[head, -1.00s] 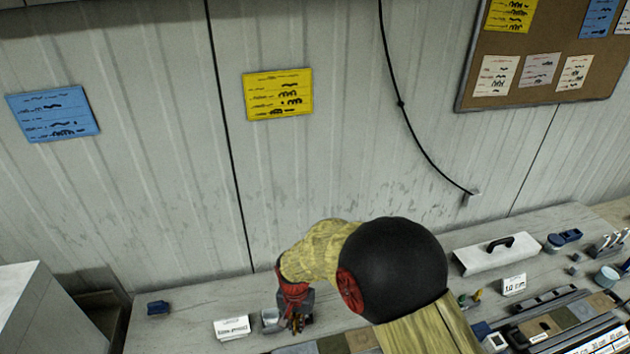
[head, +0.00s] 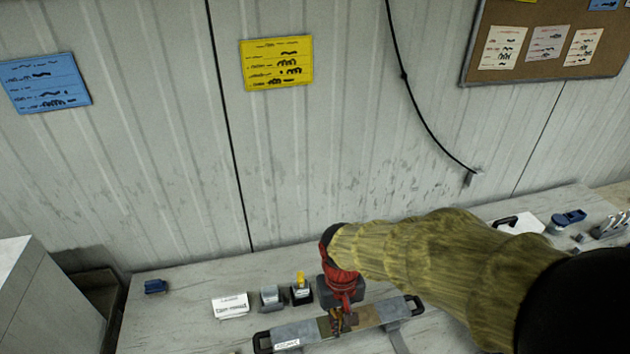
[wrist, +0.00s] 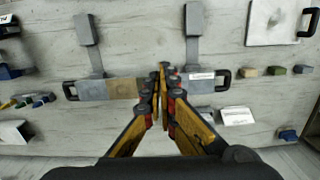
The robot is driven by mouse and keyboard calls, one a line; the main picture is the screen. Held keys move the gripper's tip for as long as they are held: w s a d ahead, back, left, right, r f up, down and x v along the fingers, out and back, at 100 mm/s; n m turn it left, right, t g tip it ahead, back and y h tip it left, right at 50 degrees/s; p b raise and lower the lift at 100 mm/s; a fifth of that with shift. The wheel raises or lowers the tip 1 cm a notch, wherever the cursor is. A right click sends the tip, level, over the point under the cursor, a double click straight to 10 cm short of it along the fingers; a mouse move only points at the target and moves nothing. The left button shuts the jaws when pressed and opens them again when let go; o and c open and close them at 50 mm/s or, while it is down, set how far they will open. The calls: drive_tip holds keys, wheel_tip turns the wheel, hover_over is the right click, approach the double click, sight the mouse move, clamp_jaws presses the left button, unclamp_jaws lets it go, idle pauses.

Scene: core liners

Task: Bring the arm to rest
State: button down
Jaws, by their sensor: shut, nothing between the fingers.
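My arm reaches in from the right in the head view, and its end, my gripper (head: 337,322), hangs over the bench (head: 190,318). It is above a long tray (head: 297,332) with dark handles at both ends. In the wrist view my gripper (wrist: 164,72) is shut with its fingertips together and nothing between them. The same tray (wrist: 122,88) lies beneath it, and the fingers hide its middle. I cannot tell how far the fingertips are above it.
A white label card (head: 230,306) and small dark containers (head: 301,293) stand left of my gripper. A blue block (head: 155,286) sits at the bench's far left. A white box (head: 522,224) with a black handle is behind my arm. The left part of the bench is mostly clear.

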drive_tip(key=s+d+r+m+t+b, duration=0.2)
drive_tip(key=s+d+t+b, duration=0.4)
drive_tip(key=s+d+b, duration=0.3)
drive_tip(key=d+r+b, duration=0.1)
drive_tip(key=d+b, duration=0.3)
drive_tip(key=b, duration=0.2)
drive_tip(key=shift+s+d+m, duration=0.2)
drive_tip(key=shift+d+m, duration=0.1)
